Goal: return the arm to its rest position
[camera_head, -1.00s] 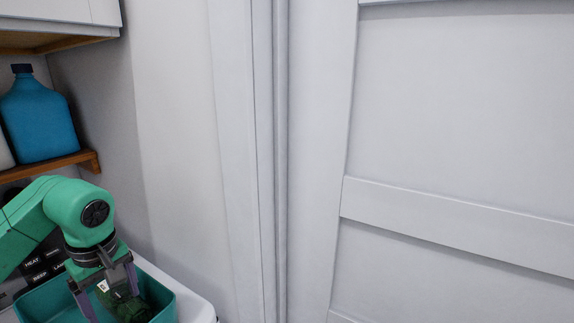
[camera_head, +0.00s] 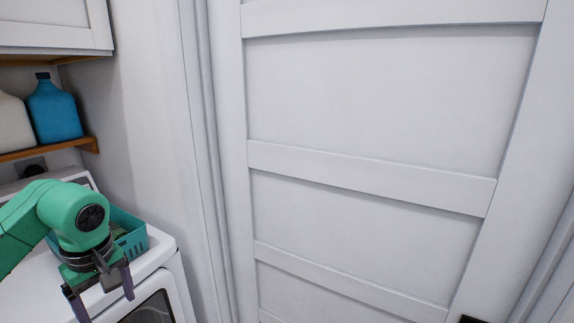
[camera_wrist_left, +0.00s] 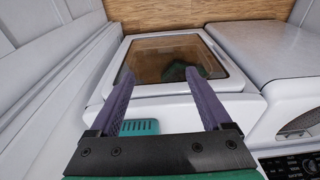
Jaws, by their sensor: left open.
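My left gripper (camera_head: 100,291) is open and empty, its two purple-grey fingers pointing down in front of the teal basket. In the left wrist view the open fingers (camera_wrist_left: 158,78) are spread with nothing held between them. The teal basket (camera_head: 135,240) stands on the white machine top, partly hidden behind my green arm. Some dark green content shows inside it. Part of a teal perforated side shows low in the left wrist view (camera_wrist_left: 140,127). My right gripper is in neither view.
A white machine (camera_head: 160,262) with a dark window stands below my arm. A blue bottle (camera_head: 55,112) and a white bottle (camera_head: 14,122) sit on a wooden shelf (camera_head: 90,144). A large white panelled door (camera_head: 370,165) fills the right side. A second white machine (camera_wrist_left: 270,65) stands alongside.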

